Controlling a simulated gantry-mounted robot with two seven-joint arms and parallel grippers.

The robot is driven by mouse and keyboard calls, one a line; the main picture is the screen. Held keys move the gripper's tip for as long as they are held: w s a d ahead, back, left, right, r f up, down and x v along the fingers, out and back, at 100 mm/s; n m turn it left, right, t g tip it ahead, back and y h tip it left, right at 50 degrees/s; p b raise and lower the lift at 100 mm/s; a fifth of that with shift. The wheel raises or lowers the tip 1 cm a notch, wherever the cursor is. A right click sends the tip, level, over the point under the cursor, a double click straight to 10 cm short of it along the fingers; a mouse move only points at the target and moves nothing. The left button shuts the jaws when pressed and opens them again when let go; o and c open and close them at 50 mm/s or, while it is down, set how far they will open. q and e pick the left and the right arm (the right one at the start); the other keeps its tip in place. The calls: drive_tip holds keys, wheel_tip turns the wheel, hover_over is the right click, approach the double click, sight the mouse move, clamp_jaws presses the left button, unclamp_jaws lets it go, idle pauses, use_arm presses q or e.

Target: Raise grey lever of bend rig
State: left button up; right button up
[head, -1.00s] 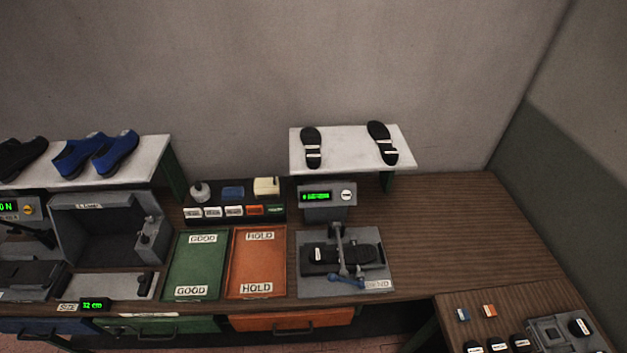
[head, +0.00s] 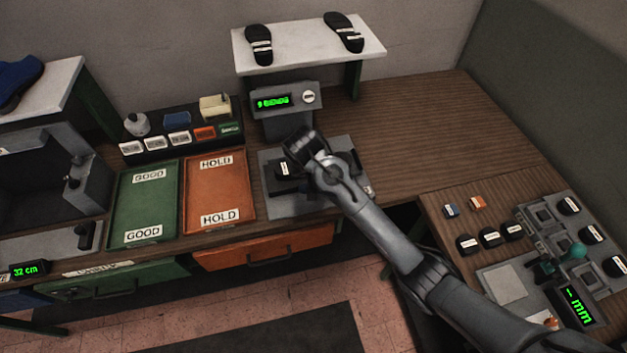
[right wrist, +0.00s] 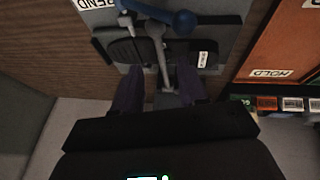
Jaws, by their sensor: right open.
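The bend rig (head: 278,206) is a grey plate on the bench with a display post behind it, partly covered by my right arm in the head view. In the right wrist view its base (right wrist: 228,38) holds a dark sole (right wrist: 126,50). The head view hides the lever and fingertips. My left gripper is out of view.
An orange HOLD tray (head: 238,187) and green GOOD tray (head: 126,207) lie left of the rig. A white shelf (head: 300,45) with two soles stands behind. A side table (head: 437,203) with a gauge is at right. The bench at back right is clear.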

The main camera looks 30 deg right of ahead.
drive_tip(key=x, duration=0.7)
drive_tip(key=w+x, duration=0.1)
drive_tip(key=x, duration=0.3)
drive_tip(key=shift+d+r+b, duration=0.3)
drive_tip(key=shift+r+b, duration=0.05)
clamp_jaws()
